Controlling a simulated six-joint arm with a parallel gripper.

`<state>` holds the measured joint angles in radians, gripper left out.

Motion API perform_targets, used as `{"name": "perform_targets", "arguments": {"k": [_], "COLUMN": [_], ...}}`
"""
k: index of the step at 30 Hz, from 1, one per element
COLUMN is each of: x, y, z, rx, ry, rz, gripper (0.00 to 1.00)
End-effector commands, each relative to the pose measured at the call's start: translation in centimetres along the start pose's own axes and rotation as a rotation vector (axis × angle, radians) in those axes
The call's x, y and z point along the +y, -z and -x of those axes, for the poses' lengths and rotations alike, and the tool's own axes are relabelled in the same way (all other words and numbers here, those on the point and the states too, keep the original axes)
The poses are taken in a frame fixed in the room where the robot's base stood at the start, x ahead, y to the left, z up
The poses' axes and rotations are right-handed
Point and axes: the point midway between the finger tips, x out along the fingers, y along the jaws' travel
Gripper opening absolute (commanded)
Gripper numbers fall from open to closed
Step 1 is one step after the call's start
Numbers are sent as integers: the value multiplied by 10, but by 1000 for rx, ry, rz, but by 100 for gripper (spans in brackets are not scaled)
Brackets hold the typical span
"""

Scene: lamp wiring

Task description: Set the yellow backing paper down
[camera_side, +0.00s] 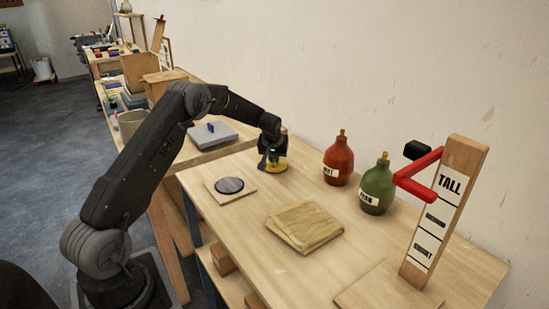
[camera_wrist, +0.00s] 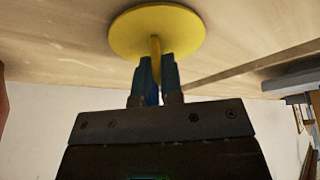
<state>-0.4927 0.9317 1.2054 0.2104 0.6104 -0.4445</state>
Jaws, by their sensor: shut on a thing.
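The yellow backing paper (camera_side: 277,167) shows as a small yellow disc beneath my gripper (camera_side: 271,157), at the far end of the wooden table. In the wrist view it is a flat round yellow disc (camera_wrist: 157,30) with a thin yellow stem. The blue fingers of my gripper (camera_wrist: 155,76) are shut on that stem. The disc is at or very close to the tabletop; I cannot tell whether it touches. My gripper hides part of the disc in the side view.
A dark round disc on a square board (camera_side: 230,187) lies left of my gripper. A red bottle (camera_side: 338,160) and a green bottle (camera_side: 377,188) stand to the right. A height gauge (camera_side: 444,210) with a red arm stands at the right.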

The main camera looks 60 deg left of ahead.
Motion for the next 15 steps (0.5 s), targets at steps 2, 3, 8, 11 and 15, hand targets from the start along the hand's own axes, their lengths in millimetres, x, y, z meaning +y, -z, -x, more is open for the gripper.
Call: {"name": "perform_targets", "arguments": {"k": [2,3,8,11,15], "x": [0,0,0,0,0], "y": [-1,0,-1,-2,-2], "z": [-2,-2,-2,-5,-5], "rx": [1,2,1,1,2], "ry": [0,-1,0,0,-1], "rz": [1,1,1,1,1], "gripper": [0,0,0,0,19]}}
